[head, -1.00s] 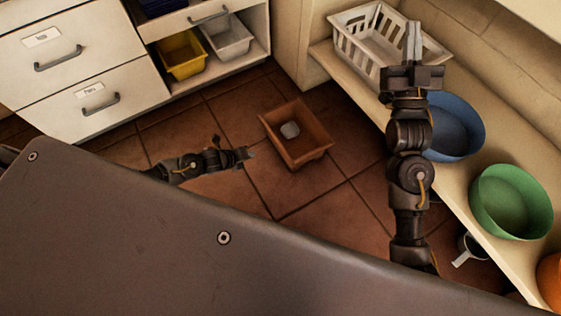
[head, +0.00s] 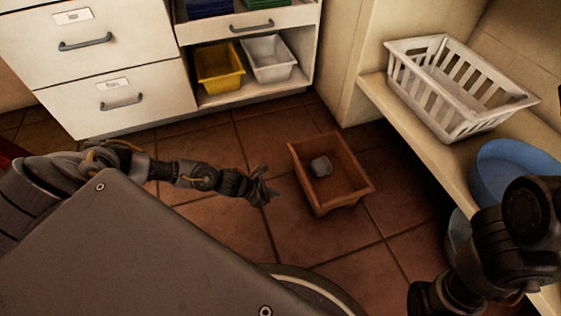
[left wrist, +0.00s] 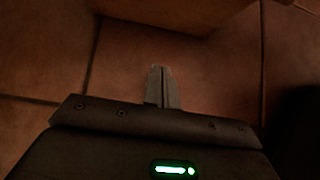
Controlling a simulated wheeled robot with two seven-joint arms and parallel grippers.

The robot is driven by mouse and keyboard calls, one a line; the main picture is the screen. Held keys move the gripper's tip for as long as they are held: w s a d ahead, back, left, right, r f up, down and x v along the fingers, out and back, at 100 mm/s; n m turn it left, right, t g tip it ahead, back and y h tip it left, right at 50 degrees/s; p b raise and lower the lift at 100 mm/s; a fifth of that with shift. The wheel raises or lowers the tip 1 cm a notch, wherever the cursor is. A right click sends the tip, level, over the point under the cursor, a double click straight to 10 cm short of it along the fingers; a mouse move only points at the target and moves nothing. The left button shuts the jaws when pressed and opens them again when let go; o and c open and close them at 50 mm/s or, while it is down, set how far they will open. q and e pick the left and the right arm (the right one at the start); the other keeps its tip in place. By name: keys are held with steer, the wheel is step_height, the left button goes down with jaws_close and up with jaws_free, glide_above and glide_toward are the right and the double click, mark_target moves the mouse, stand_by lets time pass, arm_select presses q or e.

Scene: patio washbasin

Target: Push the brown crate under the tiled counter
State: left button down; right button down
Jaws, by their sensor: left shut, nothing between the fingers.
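The brown crate (head: 346,199) stands on the floor near the middle of the head view, with a small grey lump (head: 321,166) inside. My left gripper (head: 270,192) is shut and empty, low over the floor just left of the crate, with a small gap between them. In the left wrist view its closed fingertips (left wrist: 162,72) point toward the crate's wall (left wrist: 185,12) at the top edge. My right arm shows at the lower right, but its gripper is out of view. No tiled countertop is clearly visible; a pale low shelf (head: 414,120) runs along the right.
A white basket (head: 440,112) and a blue basin (head: 505,172) rest on the pale shelf. A white drawer cabinet (head: 100,75) stands at the back left, with a yellow bin (head: 220,80) and a white bin (head: 270,70) beside the drawers. Bare floor tiles surround the crate.

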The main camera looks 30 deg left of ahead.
mark_target(306, 195)
arm_select(q)
steer(key=b+x, duration=0.4)
steer(key=x, duration=0.4)
steer(key=shift+s+a+f, duration=0.1)
steer(key=shift+s, duration=0.05)
steer(key=w+d+b, duration=0.2)
steer(key=shift+w+f, duration=0.15)
steer(key=shift+w, duration=0.1)
steer(key=shift+w+d+b, duration=0.35)
steer(key=shift+d+b, duration=0.05)
steer(key=shift+w+r, duration=0.1)
steer(key=shift+r, duration=0.1)
